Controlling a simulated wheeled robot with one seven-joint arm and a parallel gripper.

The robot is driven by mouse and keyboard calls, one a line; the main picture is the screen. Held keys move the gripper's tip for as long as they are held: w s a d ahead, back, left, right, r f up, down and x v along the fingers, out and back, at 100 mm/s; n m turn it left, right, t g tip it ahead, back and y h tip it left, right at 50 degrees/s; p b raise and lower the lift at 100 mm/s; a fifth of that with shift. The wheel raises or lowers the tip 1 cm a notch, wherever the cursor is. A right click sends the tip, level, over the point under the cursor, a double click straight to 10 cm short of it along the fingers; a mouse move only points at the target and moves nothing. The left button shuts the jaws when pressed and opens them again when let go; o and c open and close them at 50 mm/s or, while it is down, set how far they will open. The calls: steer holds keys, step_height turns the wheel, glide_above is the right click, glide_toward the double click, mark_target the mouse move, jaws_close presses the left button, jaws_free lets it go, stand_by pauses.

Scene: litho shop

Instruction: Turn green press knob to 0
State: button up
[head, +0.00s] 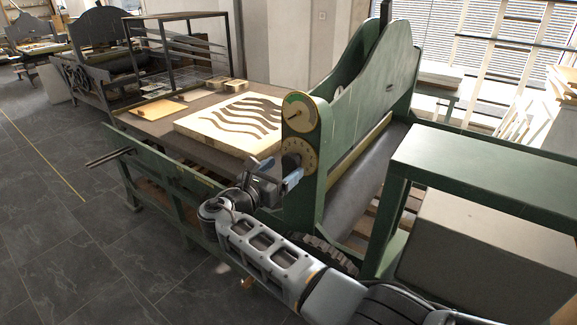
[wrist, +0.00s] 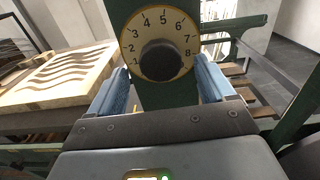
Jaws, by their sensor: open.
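The green press (head: 372,88) has a round tan dial (wrist: 183,20) with numbers 1 to 8 running clockwise from lower left to lower right. A round black knob (wrist: 160,58) sits at the dial's centre in the wrist view. I cannot make out a pointer mark on the knob, and no 0 is visible. The dial also shows in the head view (head: 297,150), partly covered by my gripper. My gripper (wrist: 161,70) is open and faces the dial, its blue fingers left and right of the knob. No contact with the knob is visible.
A second round gauge (head: 300,111) sits just above the dial. A wood board with wavy cuts (head: 212,124) lies on the press bed to the left. A green side frame (head: 480,165) stands right of my arm. The floor at left (head: 60,230) is clear.

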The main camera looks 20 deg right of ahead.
steer(key=shift+v, duration=1.75)
